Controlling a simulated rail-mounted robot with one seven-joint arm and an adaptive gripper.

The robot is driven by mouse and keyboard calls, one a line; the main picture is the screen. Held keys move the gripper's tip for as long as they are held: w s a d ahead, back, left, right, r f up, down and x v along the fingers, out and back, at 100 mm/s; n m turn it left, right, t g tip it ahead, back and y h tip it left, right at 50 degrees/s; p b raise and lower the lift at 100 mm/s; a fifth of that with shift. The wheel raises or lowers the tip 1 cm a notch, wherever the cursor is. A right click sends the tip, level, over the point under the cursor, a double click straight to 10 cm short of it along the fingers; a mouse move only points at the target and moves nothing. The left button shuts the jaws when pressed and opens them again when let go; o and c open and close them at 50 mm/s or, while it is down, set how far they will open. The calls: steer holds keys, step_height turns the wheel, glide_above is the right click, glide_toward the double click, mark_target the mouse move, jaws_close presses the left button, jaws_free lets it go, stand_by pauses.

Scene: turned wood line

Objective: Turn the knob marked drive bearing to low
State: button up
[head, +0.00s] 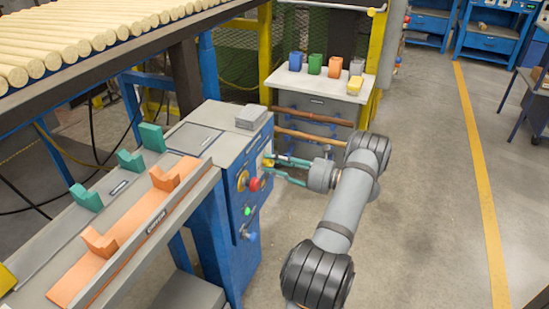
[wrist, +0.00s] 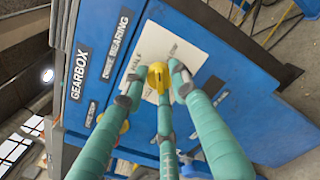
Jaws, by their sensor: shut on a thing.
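The yellow knob (wrist: 158,74) sits on a pale plate (wrist: 188,52) on the blue panel, beside a label that reads drive bearing (wrist: 116,46). The plate's lettering is partly covered; one mark seems to read half. I cannot tell which mark the knob points to. My gripper (wrist: 152,84) has its teal fingers around this knob and is shut on it. In the head view my gripper (head: 271,164) reaches the side of the blue cabinet (head: 229,225) from the right, and the knob is mostly hidden by the fingers.
Another yellow knob (head: 242,180), a red button (head: 254,185) and a green button (head: 248,211) are on the cabinet near my gripper. A gearbox label (wrist: 78,73) is on the panel. A side table (head: 318,83) with several coloured cups stands behind.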

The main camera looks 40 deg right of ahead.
steer(key=m+p, duration=0.2)
steer(key=m, duration=0.4)
steer(key=shift+m, duration=0.3)
stand_by(0.4)
steer(key=o, duration=1.1)
steer(key=shift+o, duration=0.3)
steer(key=shift+s, duration=0.1)
steer(key=v, duration=1.2)
